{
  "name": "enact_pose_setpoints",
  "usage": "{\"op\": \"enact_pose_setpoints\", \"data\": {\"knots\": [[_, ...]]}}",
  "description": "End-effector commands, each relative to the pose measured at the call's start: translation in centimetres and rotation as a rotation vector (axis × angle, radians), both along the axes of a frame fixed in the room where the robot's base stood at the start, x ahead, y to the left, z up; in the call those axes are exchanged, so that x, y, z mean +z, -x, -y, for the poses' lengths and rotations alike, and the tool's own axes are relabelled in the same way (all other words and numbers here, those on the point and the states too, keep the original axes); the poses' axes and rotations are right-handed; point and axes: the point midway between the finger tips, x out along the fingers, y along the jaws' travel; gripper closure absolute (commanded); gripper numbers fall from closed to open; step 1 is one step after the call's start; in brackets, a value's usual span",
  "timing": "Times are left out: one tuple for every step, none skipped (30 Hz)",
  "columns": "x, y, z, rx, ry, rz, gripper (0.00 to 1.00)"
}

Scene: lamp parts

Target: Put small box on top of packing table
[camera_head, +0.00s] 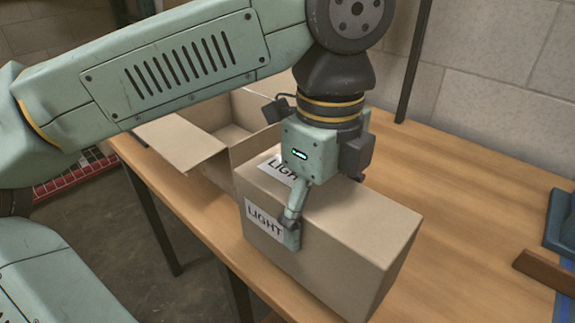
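The small box (345,240) is a closed brown carton with white LIGHT labels on its top and front faces. It is at the front edge of the wooden packing table (455,185). I cannot tell whether its underside rests on the table or is slightly above it. My gripper (315,215) is over the box, pointing down, with its fingers spread across the box's width. The near finger lies along the front face beside the label. The far finger is mostly hidden behind the box, so I cannot tell whether the grip is closed on it.
An open brown carton (185,145) with its flaps out stands left of the small box, partly behind my arm. A blue object (559,218) and a brown strip (545,272) lie at the right. Table space right of the box is clear. A block wall (490,60) stands behind.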

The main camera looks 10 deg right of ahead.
Motion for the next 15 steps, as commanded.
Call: {"op": "enact_pose_setpoints", "data": {"knots": [[0.3, -1.3, 0.1, 0.0, 0.005, -0.005, 0.71], [0.3, -2.1, 0.1, 0.0, 0.006, -0.005, 0.71], [0.1, -3.1, 0.1, -0.001, 0.004, -0.004, 0.71], [0.1, -3.9, 0.1, 0.0, 0.005, -0.005, 0.71], [0.0, -4.7, 0.1, -0.001, 0.005, -0.005, 0.71], [-0.1, -5.7, 0.1, -0.001, 0.003, -0.005, 0.71], [-0.1, -6.5, 0.1, 0.0, 0.005, -0.004, 0.71], [-0.2, -7.1, 0.1, -0.001, 0.005, -0.005, 0.71], [-0.3, -8.0, 0.0, -0.001, 0.004, -0.004, 0.71], [-0.5, -8.6, 0.0, -0.001, 0.002, -0.003, 0.71], [-0.5, -9.1, 0.0, -0.002, 0.003, -0.004, 0.71], [-0.6, -9.6, 0.0, -0.001, 0.002, -0.002, 0.71], [-0.6, -10.0, 0.0, -0.001, 0.002, -0.001, 0.71], [-0.7, -10.2, 0.0, -0.003, 0.002, -0.002, 0.71], [-0.8, -10.5, 0.0, -0.003, 0.002, -0.001, 0.71]]}}
